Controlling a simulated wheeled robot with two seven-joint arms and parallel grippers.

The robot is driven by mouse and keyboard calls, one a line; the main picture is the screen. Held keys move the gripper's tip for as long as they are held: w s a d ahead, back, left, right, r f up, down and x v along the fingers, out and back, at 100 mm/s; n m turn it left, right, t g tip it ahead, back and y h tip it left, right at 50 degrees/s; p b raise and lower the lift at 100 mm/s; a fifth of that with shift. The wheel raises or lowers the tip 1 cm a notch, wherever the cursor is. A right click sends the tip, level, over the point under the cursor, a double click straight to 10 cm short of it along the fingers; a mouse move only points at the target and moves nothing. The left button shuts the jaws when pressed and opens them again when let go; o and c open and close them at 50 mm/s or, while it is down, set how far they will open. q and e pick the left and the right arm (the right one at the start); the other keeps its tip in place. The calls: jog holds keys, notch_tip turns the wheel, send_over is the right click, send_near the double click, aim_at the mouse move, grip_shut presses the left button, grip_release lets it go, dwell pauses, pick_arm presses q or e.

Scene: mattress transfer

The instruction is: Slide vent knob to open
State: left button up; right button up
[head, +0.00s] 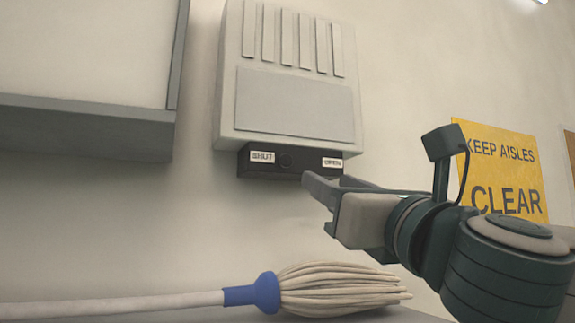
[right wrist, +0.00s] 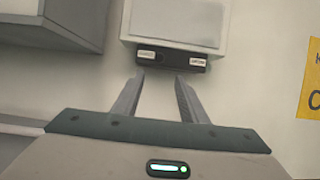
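The vent (head: 290,75) is a pale wall box with slots and a dark strip (head: 255,171) under it. The strip has a SHUT label at left and an OPEN label (head: 332,162) at right. The dark round knob (head: 286,160) sits between the labels, nearer SHUT. My right gripper (head: 312,184) is in front of and just below the strip's right part. In the right wrist view its two fingers (right wrist: 160,82) are spread with nothing between them, and the strip (right wrist: 172,59) lies beyond the tips. My left gripper is not in view.
A mop (head: 265,292) with a blue collar lies along the bottom, below my right gripper. A grey-edged cabinet or panel (head: 85,125) is on the wall at left. A yellow KEEP AISLES CLEAR sign (head: 505,170) is at right. The wall around the vent is bare.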

jog(key=shift+w, duration=0.5)
jog(key=p, duration=0.8)
send_near(288, 161)
jog(key=x, duration=0.7)
jog(key=shift+w+a+r, duration=0.15)
jog(key=shift+w+r, duration=0.1)
jog(key=shift+w+a+r, duration=0.15)
jog(key=shift+w+a, duration=0.1)
jog(key=shift+w, duration=0.2)
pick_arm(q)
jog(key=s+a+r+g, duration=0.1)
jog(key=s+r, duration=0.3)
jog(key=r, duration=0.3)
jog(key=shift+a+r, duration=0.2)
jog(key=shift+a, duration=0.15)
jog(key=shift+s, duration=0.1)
pick_arm(e)
jog(key=shift+d, duration=0.1)
grip_shut()
